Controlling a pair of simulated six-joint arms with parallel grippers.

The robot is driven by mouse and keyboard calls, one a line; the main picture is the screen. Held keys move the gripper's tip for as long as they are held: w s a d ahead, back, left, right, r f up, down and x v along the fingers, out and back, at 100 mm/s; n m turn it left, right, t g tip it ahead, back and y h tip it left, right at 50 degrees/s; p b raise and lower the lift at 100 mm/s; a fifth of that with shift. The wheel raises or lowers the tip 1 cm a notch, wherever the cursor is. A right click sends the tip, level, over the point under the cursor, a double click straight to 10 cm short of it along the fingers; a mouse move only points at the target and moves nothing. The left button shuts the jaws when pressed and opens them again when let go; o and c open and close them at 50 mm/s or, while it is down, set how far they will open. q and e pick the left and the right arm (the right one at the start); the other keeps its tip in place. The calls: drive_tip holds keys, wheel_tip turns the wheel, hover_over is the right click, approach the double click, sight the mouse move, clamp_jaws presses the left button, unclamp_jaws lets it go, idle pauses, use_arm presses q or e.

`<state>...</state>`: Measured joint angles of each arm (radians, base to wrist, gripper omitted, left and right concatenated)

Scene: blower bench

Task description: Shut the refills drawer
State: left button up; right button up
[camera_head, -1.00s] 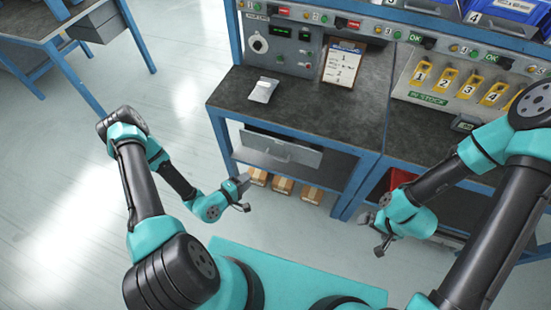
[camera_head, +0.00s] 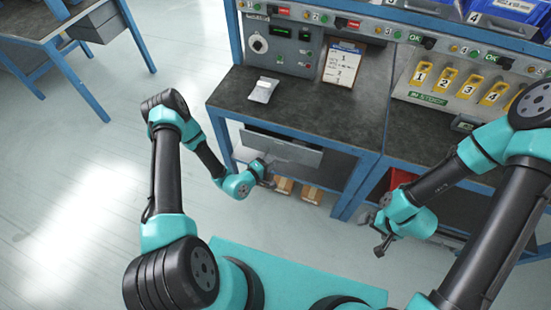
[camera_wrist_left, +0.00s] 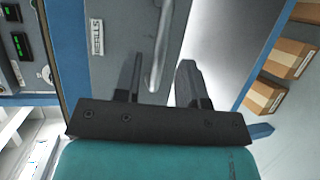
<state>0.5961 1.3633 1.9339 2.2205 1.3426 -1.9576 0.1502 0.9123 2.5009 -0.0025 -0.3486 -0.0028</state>
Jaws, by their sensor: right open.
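The refills drawer (camera_head: 284,149) is a grey drawer under the dark bench top. Its front stands out from the bench, with a dark gap behind it. In the left wrist view the drawer front (camera_wrist_left: 118,28) carries a REFILLS label (camera_wrist_left: 97,37) and a metal bar handle (camera_wrist_left: 160,50). My left gripper (camera_head: 265,171) is just in front of the drawer. Its two fingers (camera_wrist_left: 162,84) are apart, with the handle between them in the picture; I cannot tell whether they touch it. My right gripper (camera_head: 379,237) is open and empty, low in front of the right bench.
A silver pouch (camera_head: 263,90) and a clipboard (camera_head: 342,64) are on the bench. Blue bench legs (camera_head: 354,187) stand right of the drawer.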

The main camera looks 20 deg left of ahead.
use_arm(q)
drive_tip(key=shift+x, duration=1.85)
drive_tip(key=shift+c, duration=0.4)
clamp_jaws()
